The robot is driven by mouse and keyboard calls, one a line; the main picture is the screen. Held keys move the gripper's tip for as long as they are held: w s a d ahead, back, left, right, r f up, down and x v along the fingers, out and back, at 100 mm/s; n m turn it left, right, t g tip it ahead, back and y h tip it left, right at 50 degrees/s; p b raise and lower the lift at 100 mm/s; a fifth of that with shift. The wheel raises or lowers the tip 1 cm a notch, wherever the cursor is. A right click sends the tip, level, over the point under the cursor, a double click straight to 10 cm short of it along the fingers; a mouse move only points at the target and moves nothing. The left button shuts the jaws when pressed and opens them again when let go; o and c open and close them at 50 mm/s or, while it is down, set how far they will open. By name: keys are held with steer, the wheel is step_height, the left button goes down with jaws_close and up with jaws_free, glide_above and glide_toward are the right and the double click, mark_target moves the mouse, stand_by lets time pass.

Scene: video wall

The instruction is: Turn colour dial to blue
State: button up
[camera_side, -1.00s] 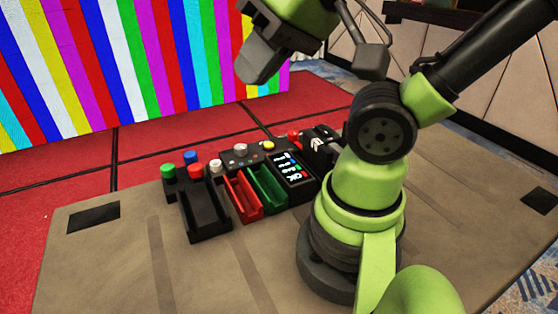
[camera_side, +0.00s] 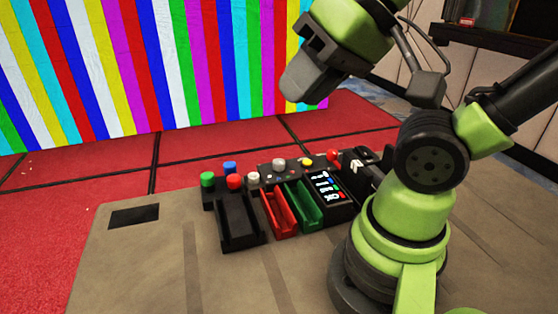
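A row of black control boxes stands on the table, with green (camera_side: 208,180), blue (camera_side: 229,168), red (camera_side: 234,182) and white (camera_side: 253,178) knobs or buttons at its left. A pale grey knob (camera_side: 279,165), a yellow knob (camera_side: 307,162) and another red knob (camera_side: 333,155) sit farther right. I cannot tell which one is the colour dial, nor any dial setting. My gripper (camera_side: 303,84) hangs above and behind the boxes, in front of the video wall, apart from all controls. Its fingers show as one grey block, so their opening is unclear. The video wall (camera_side: 150,70) shows vertical coloured stripes.
Black (camera_side: 238,218), red (camera_side: 281,212) and green (camera_side: 304,207) open trays lie at the front of the boxes, beside a small lit panel (camera_side: 325,187). The brown table (camera_side: 130,265) is clear at the front left. Red flooring (camera_side: 100,180) lies behind.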

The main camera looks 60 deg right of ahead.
steer(key=o, duration=0.6)
steer(key=shift+n+g+h, duration=0.5)
steer(key=shift+g+h, duration=0.1)
steer(key=shift+g, duration=0.2)
steer(key=w+d, duration=0.2)
steer(key=w, duration=0.1)
steer(key=w+d, duration=0.1)
steer(key=w, duration=0.1)
steer(key=shift+d+f, duration=0.15)
steer(key=shift+f, duration=0.1)
steer(key=n+g, duration=0.5)
steer(key=g, duration=0.1)
glide_above(280, 161)
step_height(280, 161, down, 16)
steer(key=shift+h, duration=0.4)
step_height(280, 161, down, 10)
steer(key=shift+r, duration=0.15)
steer(key=c, duration=0.9)
